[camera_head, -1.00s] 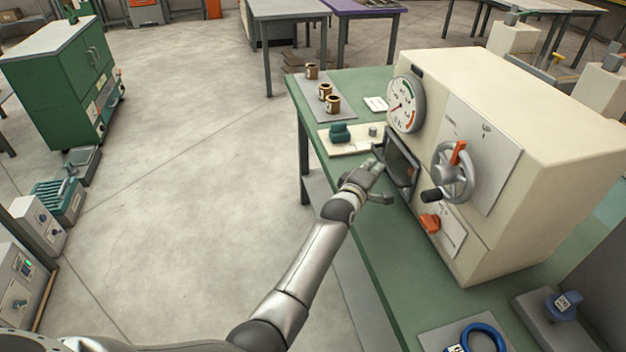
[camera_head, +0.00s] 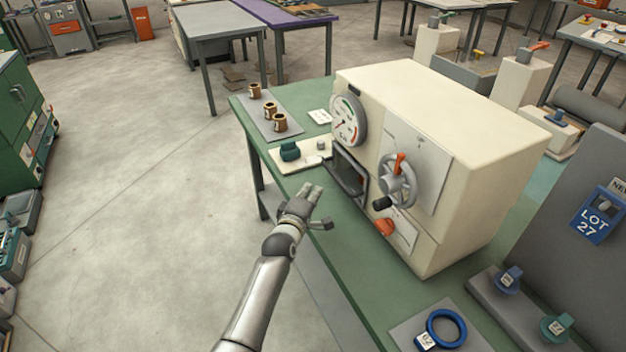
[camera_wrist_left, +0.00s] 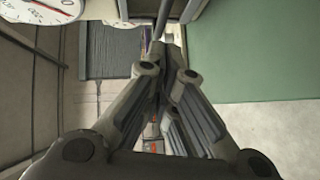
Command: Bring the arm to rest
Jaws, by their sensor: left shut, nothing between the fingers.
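My left gripper (camera_head: 318,206) is at the left edge of the green bench (camera_head: 348,246), in front of the cream winder machine (camera_head: 465,130). Its fingers are shut with nothing between them. In the left wrist view the closed fingers (camera_wrist_left: 158,70) point toward the machine's side, with the green bench top (camera_wrist_left: 250,50) at the right. The machine carries a round gauge (camera_head: 347,122), a handwheel (camera_head: 398,184) with an orange handle, an orange switch (camera_head: 384,227) and a dark opening (camera_head: 350,172). My right gripper is not in view.
A white plate (camera_head: 312,150) with a teal knob (camera_head: 290,150) lies beyond my gripper. Several brown spools (camera_head: 269,110) stand on a grey mat. A blue ring (camera_head: 446,328) lies at the near right. The floor (camera_head: 150,220) left of the bench is clear.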

